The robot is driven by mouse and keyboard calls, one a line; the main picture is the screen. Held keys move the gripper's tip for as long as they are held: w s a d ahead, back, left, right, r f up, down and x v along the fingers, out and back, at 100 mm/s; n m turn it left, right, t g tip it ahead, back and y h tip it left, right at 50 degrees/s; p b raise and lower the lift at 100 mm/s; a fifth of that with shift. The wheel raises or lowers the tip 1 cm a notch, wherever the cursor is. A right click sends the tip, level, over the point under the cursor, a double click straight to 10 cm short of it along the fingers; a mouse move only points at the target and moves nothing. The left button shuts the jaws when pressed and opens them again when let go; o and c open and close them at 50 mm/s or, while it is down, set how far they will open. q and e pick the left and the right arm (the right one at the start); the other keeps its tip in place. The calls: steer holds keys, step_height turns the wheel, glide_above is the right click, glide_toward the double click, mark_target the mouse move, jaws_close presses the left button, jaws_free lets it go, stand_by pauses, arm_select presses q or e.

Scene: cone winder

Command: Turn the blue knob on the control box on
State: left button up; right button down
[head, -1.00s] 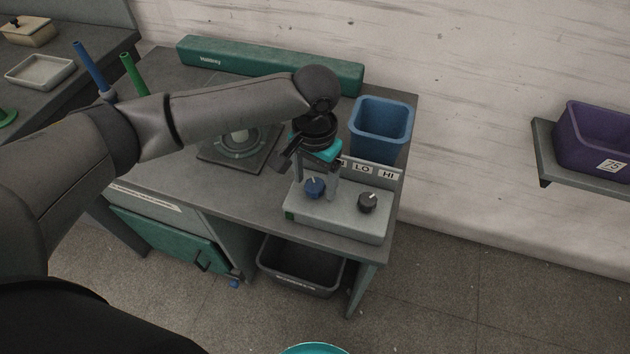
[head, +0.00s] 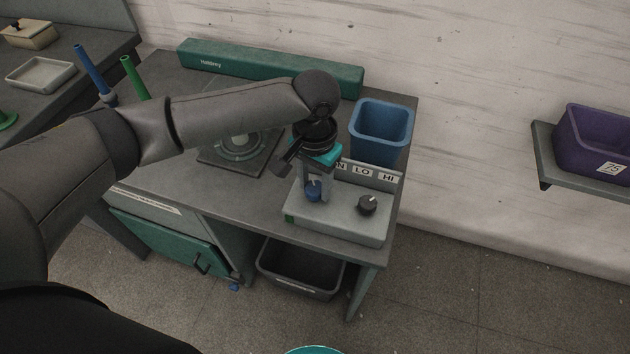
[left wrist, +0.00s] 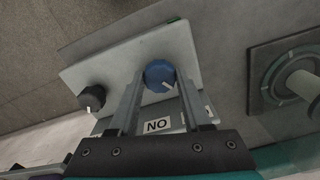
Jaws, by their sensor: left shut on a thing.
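The control box (head: 345,217) is a light grey box at the front right of the table, with a blue knob (head: 313,191) on its left and a black knob (head: 367,205) on its right. My left gripper (head: 315,192) points down at the blue knob and is shut on it. In the left wrist view, the blue knob (left wrist: 159,74) sits between the two fingertips, and its white mark points toward the lower right. The black knob (left wrist: 91,98) stands apart from the fingers. My right gripper is not in view.
Behind the box is a label strip (head: 371,172) reading LO and HI, its left end partly hidden by my gripper. A blue bin (head: 381,130) stands behind it. A round fixture (head: 238,147) lies left of my gripper. A black bin (head: 300,270) is under the table.

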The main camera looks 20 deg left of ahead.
arm_select(q)
jaws_close()
steer(key=shift+r+p, duration=0.15)
steer(key=shift+p, duration=0.5)
steer(key=m+p, duration=0.5)
steer(key=p, duration=0.2)
steer(key=shift+r, duration=0.1)
steer(key=m+p, duration=0.3)
steer(key=m, duration=0.1)
steer(key=shift+m, duration=0.3)
steer(key=m+p, duration=0.1)
steer(key=m, duration=0.3)
steer(key=shift+f+p, duration=0.2)
steer(key=shift+p, duration=0.1)
steer(key=shift+m, duration=0.3)
steer(key=shift+d, duration=0.1)
steer(key=o, duration=1.2)
jaws_free()
